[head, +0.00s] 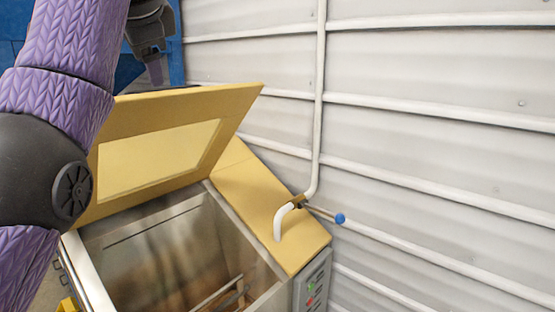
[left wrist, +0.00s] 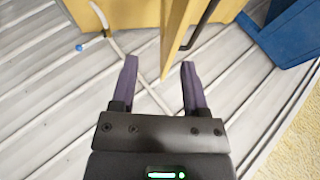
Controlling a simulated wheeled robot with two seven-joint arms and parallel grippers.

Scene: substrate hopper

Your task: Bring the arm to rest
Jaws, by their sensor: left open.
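My left arm, in a purple sleeve, rises along the left side of the head view. My left gripper (head: 155,72) is at the top of that view, above and behind the raised yellow lid of the hopper. In the left wrist view my left gripper (left wrist: 160,75) is open, with nothing between its fingers. The yellow hopper (head: 265,210) stands below with its lid (head: 240,108) tilted open. The lid's edge (left wrist: 175,40) shows beyond the fingertips in the left wrist view; I cannot tell the gap. My right gripper is not in view.
A white pipe (head: 318,100) runs down the corrugated wall (head: 440,90) to a spout over the hopper, with a blue-knobbed valve lever (head: 340,218). A control panel (head: 312,285) is on the hopper's right side. A blue object (left wrist: 285,35) stands at the upper right in the left wrist view.

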